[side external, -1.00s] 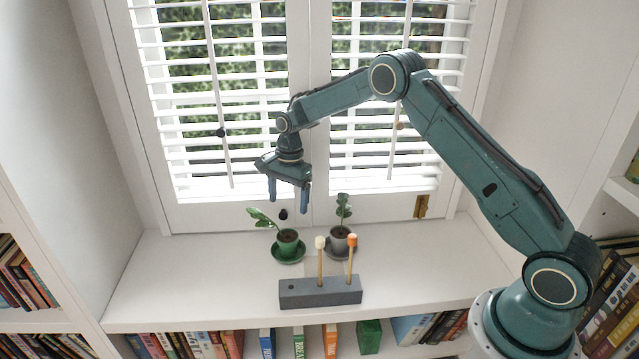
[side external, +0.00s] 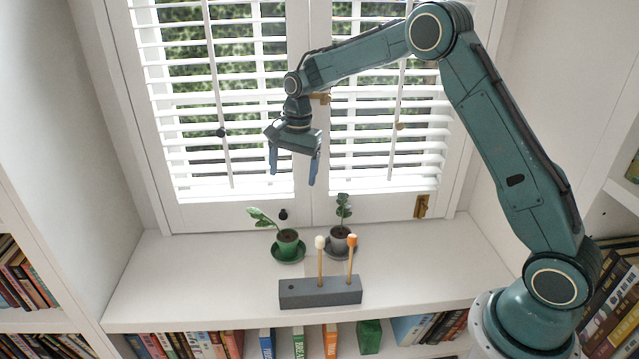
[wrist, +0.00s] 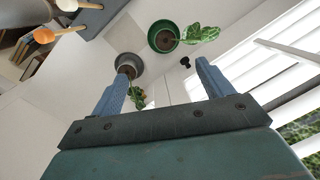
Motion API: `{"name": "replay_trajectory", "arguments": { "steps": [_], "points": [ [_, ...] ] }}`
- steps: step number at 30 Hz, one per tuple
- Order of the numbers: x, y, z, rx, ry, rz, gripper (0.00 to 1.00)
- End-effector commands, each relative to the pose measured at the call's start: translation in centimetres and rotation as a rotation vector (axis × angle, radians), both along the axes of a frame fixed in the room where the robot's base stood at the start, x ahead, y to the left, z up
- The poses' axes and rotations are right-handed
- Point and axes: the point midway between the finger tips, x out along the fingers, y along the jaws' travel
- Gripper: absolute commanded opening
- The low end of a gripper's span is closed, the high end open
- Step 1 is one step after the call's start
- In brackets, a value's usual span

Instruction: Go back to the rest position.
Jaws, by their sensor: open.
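My gripper (side external: 294,172) is open and empty in the side external view. It hangs with its fingers pointing down, in front of the window blinds and well above the white sill. In the wrist view my gripper (wrist: 160,88) shows its two blue fingers spread apart with nothing between them. Below it stand a green pot (side external: 288,242) and a grey pot (side external: 340,240), each with a small leafy plant and a saucer. They also show in the wrist view, the green pot (wrist: 162,38) and the grey pot (wrist: 127,66).
A grey block (side external: 320,293) on the sill's front holds two upright sticks, one with a white tip (side external: 320,243) and one with an orange tip (side external: 352,240). The blinds (side external: 240,110) stand behind my gripper. The sill's left part (side external: 170,285) is clear.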

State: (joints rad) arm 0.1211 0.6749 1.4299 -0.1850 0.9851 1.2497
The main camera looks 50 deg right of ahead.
Motion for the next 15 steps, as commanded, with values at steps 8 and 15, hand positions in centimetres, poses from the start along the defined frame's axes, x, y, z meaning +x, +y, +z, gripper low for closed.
{"name": "replay_trajectory", "arguments": {
  "steps": [8,15],
  "points": [
    [-4.1,1.0,6.4,-0.034,-0.083,0.172,0.79],
    [-8.4,1.8,10.7,-0.071,-0.145,0.320,0.79]
  ]
}}
